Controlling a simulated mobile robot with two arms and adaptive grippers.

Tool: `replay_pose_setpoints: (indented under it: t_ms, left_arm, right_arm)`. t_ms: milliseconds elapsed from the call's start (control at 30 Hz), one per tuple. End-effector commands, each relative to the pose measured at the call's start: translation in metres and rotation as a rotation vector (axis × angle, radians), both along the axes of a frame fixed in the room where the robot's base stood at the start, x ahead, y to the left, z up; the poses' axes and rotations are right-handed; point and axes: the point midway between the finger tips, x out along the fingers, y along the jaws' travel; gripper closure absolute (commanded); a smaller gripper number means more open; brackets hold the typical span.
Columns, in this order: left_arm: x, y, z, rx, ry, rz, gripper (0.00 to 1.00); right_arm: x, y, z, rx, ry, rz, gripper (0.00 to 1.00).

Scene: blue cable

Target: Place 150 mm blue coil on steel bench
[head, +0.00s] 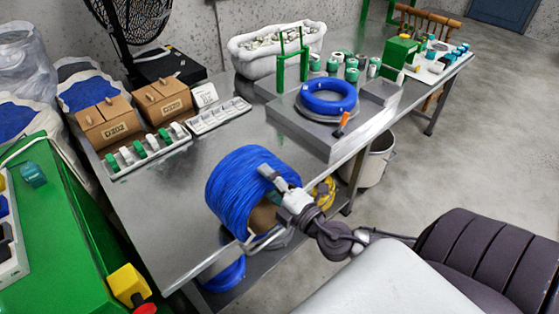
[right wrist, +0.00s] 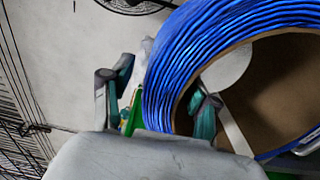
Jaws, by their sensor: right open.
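A large blue coil (head: 236,192) stands on its side at the front edge of the steel bench (head: 190,220), its brown core opening facing front right. Whether it rests fully on the bench is hard to tell. My right gripper (head: 272,178) is at its upper right rim, open. In the right wrist view one finger is outside the blue coil (right wrist: 172,65) and the other is in front of or inside its opening; the coil wall lies between them. Contact cannot be told. A smaller blue coil (head: 327,98) lies flat on a grey device. My left gripper is not in view.
Cardboard boxes (head: 108,122) and a tray of spools (head: 146,152) stand at the bench's left. A green stand (head: 292,62) and several green spools are at the back. Another blue coil (head: 226,274) is below the bench. Bare bench lies left of the large coil.

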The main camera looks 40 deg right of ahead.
Motion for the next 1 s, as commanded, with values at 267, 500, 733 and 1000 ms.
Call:
replay_pose_setpoints:
  t_ms: [267, 500, 733, 1000]
  left_arm:
    - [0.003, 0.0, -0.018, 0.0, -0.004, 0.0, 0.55]
    - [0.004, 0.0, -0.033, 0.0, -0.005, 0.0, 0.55]
    - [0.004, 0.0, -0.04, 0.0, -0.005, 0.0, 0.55]
    - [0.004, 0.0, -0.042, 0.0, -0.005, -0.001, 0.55]
  right_arm:
    - [-0.042, -0.003, -0.007, -0.001, 0.007, 0.001, 0.4]
    - [-0.084, -0.006, -0.007, 0.0, 0.006, 0.001, 0.4]
    - [-0.111, -0.009, -0.005, 0.0, 0.004, 0.0, 0.4]
    - [-0.12, -0.009, -0.002, 0.0, -0.001, 0.001, 0.4]
